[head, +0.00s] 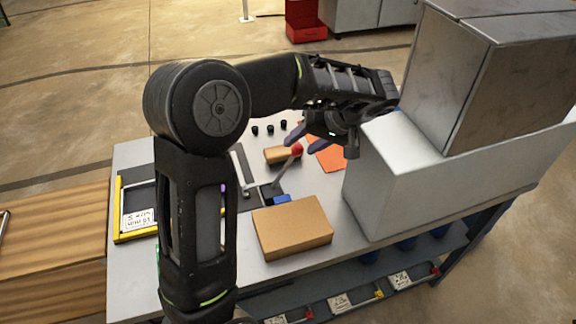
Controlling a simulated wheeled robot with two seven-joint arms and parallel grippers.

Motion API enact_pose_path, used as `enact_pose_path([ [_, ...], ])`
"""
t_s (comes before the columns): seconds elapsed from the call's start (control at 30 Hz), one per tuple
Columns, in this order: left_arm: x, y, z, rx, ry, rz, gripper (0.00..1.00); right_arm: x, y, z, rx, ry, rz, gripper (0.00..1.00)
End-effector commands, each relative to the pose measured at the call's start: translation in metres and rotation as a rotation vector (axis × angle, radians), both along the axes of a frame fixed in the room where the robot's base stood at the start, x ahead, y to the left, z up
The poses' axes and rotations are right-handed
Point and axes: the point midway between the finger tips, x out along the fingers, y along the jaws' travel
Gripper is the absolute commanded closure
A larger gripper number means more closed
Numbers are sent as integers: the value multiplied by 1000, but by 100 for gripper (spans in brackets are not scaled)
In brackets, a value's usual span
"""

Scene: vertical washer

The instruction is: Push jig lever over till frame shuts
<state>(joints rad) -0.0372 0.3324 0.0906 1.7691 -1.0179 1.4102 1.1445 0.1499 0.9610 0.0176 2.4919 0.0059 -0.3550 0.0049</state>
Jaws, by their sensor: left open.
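The jig (246,196) stands on the grey bench, partly hidden behind my left arm. Its lever (284,172) has a red knob (297,149) and leans up to the right. A pale metal frame (243,163) shows on the jig's dark plate, with a blue part (282,199) near the lever's foot. My left gripper (322,143) is open, its fingers spread close to the knob. I cannot tell whether it touches the knob. Nothing shows between the fingers. My right gripper is out of view.
A cardboard box (292,228) lies in front of the lever. A tan block (276,155) and an orange sheet (328,155) lie nearby, with small black pegs (270,129) behind. A big grey machine (450,165) blocks the right. A yellow-edged tray (136,238) is at left.

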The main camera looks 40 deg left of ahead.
Motion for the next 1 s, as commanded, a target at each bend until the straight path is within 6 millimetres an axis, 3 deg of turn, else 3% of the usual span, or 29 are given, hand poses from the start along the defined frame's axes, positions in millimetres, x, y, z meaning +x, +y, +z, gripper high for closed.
enact_pose_path([
  [0.03,-1,2,-20,-1,6,2,52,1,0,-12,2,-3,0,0],
  [0.07,-1,2,-27,-1,6,2,52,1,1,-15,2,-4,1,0],
  [0.4,-2,37,-69,0,5,1,52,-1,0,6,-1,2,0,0],
  [0.6,-2,44,-81,0,2,-1,52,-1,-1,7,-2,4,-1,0],
  [0.87,-2,44,-82,0,1,-1,52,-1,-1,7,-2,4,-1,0],
  [1.0,-2,44,-82,0,1,-1,62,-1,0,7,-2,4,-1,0],
])
